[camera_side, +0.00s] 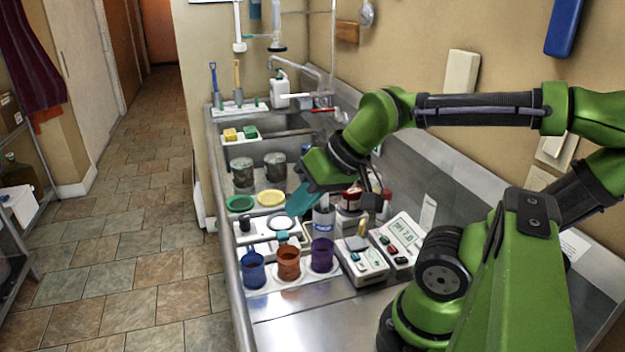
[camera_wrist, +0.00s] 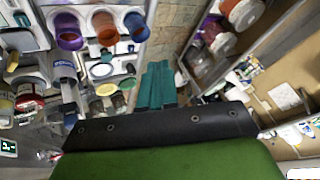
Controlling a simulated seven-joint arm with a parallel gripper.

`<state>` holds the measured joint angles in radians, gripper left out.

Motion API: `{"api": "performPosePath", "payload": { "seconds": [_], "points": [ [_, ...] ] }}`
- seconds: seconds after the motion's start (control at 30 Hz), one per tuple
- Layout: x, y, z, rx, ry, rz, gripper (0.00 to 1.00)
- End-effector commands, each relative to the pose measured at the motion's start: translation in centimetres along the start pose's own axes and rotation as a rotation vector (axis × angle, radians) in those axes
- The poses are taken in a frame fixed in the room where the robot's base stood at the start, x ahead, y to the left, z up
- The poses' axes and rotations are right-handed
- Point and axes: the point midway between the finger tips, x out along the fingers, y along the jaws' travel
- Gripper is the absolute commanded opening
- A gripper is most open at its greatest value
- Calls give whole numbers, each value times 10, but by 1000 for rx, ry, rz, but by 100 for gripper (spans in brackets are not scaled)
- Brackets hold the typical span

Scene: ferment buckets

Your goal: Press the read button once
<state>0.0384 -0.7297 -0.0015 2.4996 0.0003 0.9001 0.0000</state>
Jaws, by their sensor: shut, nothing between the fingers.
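A white pH meter (camera_side: 397,243) stands on the steel counter, its screen (camera_side: 402,228) showing "pH 7.0". Small coloured buttons (camera_side: 392,247) sit on its face below the screen; their labels are too small to read, so I cannot tell which is the read button. In the wrist view part of a lit screen (camera_wrist: 8,148) shows at the lower left edge. My gripper (camera_side: 295,210) is shut and empty, its teal fingers pointing down-left above the counter, to the left of the meter and apart from it. Its fingers also show in the wrist view (camera_wrist: 158,68).
Blue (camera_side: 254,272), orange (camera_side: 289,265) and purple (camera_side: 322,256) cups stand in front of my gripper. A second white device (camera_side: 362,262) sits between the purple cup and the meter. Bottles (camera_side: 349,218) stand close behind. Green (camera_side: 240,203) and yellow (camera_side: 270,198) dishes lie left.

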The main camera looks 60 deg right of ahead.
Motion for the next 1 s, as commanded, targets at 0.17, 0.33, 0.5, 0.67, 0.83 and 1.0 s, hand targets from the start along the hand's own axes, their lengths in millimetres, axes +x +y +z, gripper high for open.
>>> {"api": "performPosePath", "payload": {
  "seconds": [0.17,0.33,0.5,0.67,0.83,1.0],
  "points": [
    [21,52,-15,224,-82,120,0],
    [34,114,-11,655,-245,238,0],
    [35,165,6,1177,-423,331,0],
    [28,196,22,1688,-595,399,0],
    [19,200,22,2080,-752,447,0],
    [13,186,16,2209,-819,467,0]
  ]
}}
